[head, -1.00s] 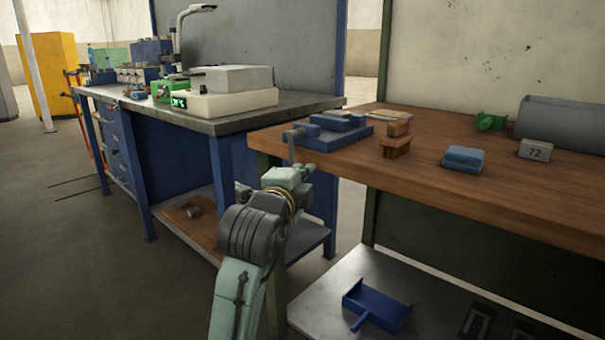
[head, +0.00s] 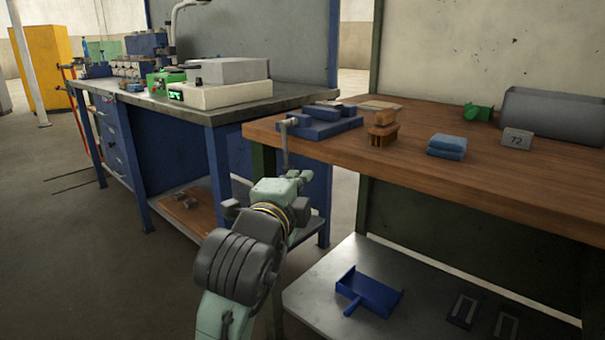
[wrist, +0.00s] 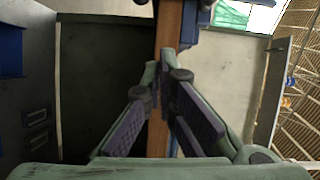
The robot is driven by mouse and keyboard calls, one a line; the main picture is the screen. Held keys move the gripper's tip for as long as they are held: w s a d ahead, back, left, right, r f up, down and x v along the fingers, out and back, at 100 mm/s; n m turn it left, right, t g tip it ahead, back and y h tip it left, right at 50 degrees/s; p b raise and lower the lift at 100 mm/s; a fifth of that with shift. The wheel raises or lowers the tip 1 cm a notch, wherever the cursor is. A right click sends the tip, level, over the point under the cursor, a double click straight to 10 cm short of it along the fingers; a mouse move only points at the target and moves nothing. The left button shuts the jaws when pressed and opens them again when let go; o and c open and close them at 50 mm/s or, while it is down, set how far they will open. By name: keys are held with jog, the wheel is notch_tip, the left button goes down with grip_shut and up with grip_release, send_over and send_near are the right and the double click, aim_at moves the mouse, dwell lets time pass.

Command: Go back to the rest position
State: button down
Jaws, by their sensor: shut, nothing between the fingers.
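My gripper (head: 303,175) is in front of the left end of the wooden workbench (head: 470,178), a little below its top in the head picture. In the wrist view my gripper (wrist: 168,75) has its two fingers converging, the tips together with nothing held. The bench's wooden edge (wrist: 168,40) runs behind the fingers there. I cannot tell the exact gap between the gripper and the bench.
A blue vise (head: 320,122) stands at the bench's left corner, its handle near my gripper. A brush (head: 382,135), blue cloths (head: 446,146) and a "72" block (head: 517,138) lie on top. A blue dustpan (head: 366,292) lies on the lower shelf. Floor at left is clear.

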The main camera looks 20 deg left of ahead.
jog(key=shift+s, duration=0.25)
